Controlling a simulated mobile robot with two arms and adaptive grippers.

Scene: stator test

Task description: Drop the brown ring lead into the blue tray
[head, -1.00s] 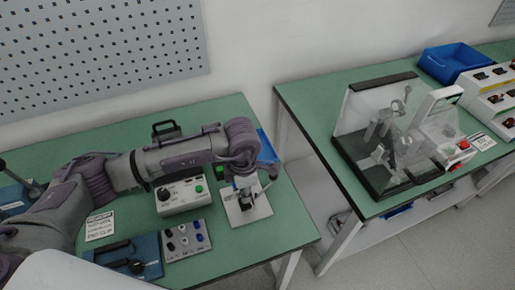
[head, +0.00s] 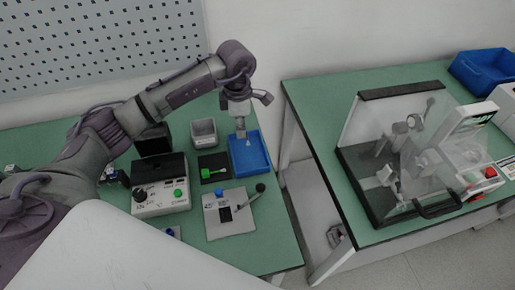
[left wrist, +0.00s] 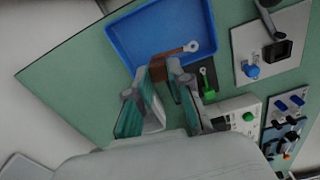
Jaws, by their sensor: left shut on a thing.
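The blue tray (head: 262,163) lies at the right end of the left green table in the head view. In the left wrist view the tray (left wrist: 125,38) is at the top centre, just beyond the fingertips. My left gripper (head: 240,128) points down above the tray's back part. In the left wrist view the gripper (left wrist: 165,70) is shut on the brown ring lead (left wrist: 170,54). The lead's metal ring end sticks out to the right, appearing over the tray's lower edge. The lead is too small to make out in the head view. My right gripper is not in view.
A grey bin (head: 204,133) and a black pad with a green clip (head: 213,174) are left of the tray. A lever plate (head: 229,214) is in front, and a control box (head: 161,198) is farther left. A clear-covered test rig (head: 405,150) stands on the right table.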

